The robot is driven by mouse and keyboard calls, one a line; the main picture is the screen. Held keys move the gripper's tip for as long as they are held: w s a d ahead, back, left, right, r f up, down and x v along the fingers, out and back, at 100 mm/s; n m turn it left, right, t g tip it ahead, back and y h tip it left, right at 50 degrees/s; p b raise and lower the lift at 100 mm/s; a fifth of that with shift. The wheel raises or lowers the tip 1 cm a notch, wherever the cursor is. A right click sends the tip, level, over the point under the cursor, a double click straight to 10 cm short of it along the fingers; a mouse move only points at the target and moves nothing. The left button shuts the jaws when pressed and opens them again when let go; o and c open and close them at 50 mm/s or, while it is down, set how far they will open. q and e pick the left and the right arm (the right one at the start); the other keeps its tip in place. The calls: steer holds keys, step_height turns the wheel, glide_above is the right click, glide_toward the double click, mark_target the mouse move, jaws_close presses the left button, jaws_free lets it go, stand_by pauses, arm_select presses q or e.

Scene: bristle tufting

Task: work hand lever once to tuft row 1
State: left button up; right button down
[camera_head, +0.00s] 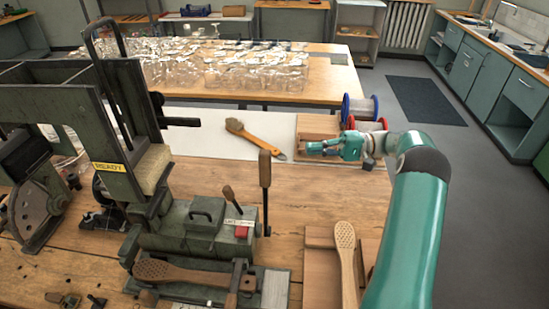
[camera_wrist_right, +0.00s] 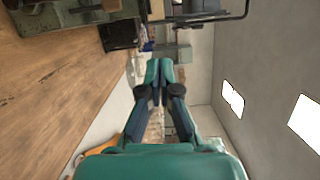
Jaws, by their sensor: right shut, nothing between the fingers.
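The green tufting machine (camera_head: 185,230) stands on the wooden bench with a yellow READY label (camera_head: 110,167). A hand lever with a wooden grip (camera_head: 265,168) stands upright at its right side. A shorter wooden-handled lever (camera_head: 230,197) leans beside a red button (camera_head: 241,232). A perforated wooden brush blank (camera_head: 180,272) lies at the machine's front. My right gripper (camera_head: 314,147) is shut and empty, right of and beyond the upright lever, apart from it. Its closed fingers also show in the right wrist view (camera_wrist_right: 160,70). My left gripper is not in view.
A wooden block (camera_head: 318,125) and blue (camera_head: 360,108) and red spools (camera_head: 368,126) are near my right gripper. Another perforated blank (camera_head: 346,255) rests at front right.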

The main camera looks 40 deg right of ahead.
steer(key=w+a+p, duration=0.2)
steer(key=w+a, duration=0.1)
steer(key=a, duration=0.8)
steer(key=shift+w+r, duration=0.3)
steer(key=shift+w, duration=0.1)
